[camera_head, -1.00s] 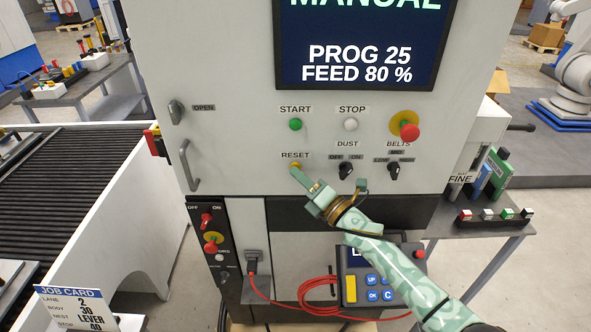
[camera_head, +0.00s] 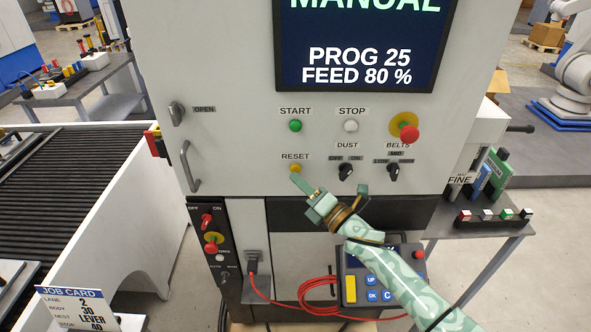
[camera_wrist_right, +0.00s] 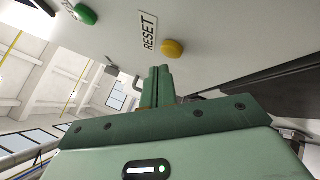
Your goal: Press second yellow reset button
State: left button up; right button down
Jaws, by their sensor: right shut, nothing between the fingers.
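The yellow RESET button (camera_head: 295,169) sits on the white machine panel, under its RESET label. It also shows in the right wrist view (camera_wrist_right: 173,49), just beyond my fingertips. My right gripper (camera_head: 297,180) is shut and empty, its fingertips just below the button in the head view. In the right wrist view the closed fingers (camera_wrist_right: 157,72) point up toward the panel, and a small gap shows between them and the button. A yellow key (camera_head: 350,289) shows on the pendant below, partly beside my right arm. My left gripper is not in view.
The green START button (camera_head: 295,125) and white STOP button (camera_head: 351,125) are above. A dust knob (camera_head: 346,171), a belts knob (camera_head: 394,171) and a red emergency button (camera_head: 409,132) are to the right. A door handle (camera_head: 188,166) sticks out at left. A red cable (camera_head: 310,292) hangs below.

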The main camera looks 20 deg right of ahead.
jog(key=s, duration=0.2)
jog(key=s+a+p, duration=0.1)
jog(key=s, duration=0.1)
jog(key=shift+s+a, duration=0.2)
jog(key=shift+s, duration=0.2)
dwell(0.4)
